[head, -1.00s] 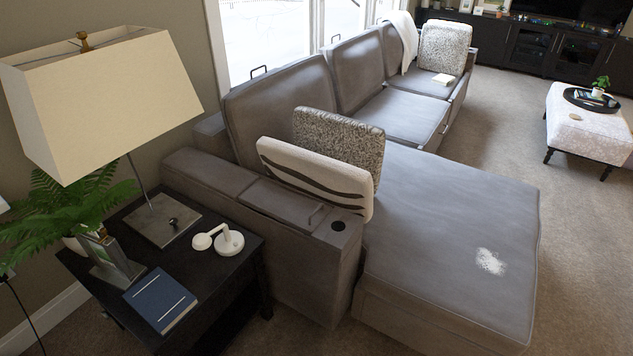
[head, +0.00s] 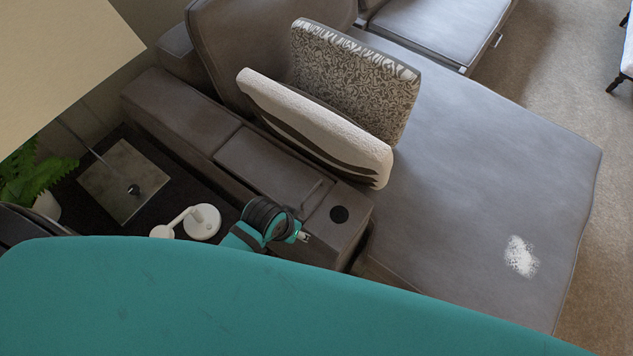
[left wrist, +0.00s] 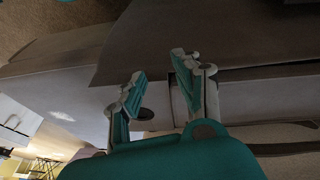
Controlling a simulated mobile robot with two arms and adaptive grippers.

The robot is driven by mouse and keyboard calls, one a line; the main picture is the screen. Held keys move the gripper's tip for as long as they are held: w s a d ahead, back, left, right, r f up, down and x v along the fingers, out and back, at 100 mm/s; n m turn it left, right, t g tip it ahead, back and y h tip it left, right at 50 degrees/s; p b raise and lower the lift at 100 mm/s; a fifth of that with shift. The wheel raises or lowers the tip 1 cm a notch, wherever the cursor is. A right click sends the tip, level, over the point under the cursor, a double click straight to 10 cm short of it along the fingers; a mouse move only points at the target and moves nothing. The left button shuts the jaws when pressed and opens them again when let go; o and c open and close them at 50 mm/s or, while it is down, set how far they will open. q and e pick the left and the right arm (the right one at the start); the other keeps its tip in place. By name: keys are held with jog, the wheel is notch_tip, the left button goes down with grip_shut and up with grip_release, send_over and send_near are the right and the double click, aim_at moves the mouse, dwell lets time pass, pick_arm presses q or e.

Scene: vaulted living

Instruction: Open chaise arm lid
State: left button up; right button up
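The chaise arm lid (head: 260,167) is a long grey upholstered panel on top of the chaise arm (head: 170,110). It lies flat and closed in the head view, with a thin handle (head: 309,194) near its front end. My left gripper (head: 303,237) is over the outer side of the arm, close to the handle and cup holder; contact is not visible. In the left wrist view my left gripper (left wrist: 160,85) has its fingers apart with nothing between them. The handle cannot be made out there. My right gripper is not in view.
A striped pillow (head: 300,115) leans along the inner side of the lid, with a patterned pillow (head: 355,80) behind it. A side table (head: 70,198) holds a lamp base (head: 125,180) and a white object (head: 203,221).

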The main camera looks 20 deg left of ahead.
pick_arm(q)
jog(key=w+d+r+m+g+h, duration=0.1)
jog(key=w+d+r+m, duration=0.1)
jog(key=w+d+r, duration=0.65)
notch_tip(320, 180, up, 10)
jog(key=g+y, duration=0.1)
jog(key=y, duration=0.4)
send_over(315, 188)
jog(key=s+d, duration=0.1)
jog(key=d, duration=0.2)
jog(key=x, duration=1.6)
jog(key=shift+s+d+f+b, duration=0.15)
jog(key=shift+s+f+b, duration=0.15)
jog(key=shift+f, duration=0.2)
jog(key=shift+c, duration=0.3)
grip_shut()
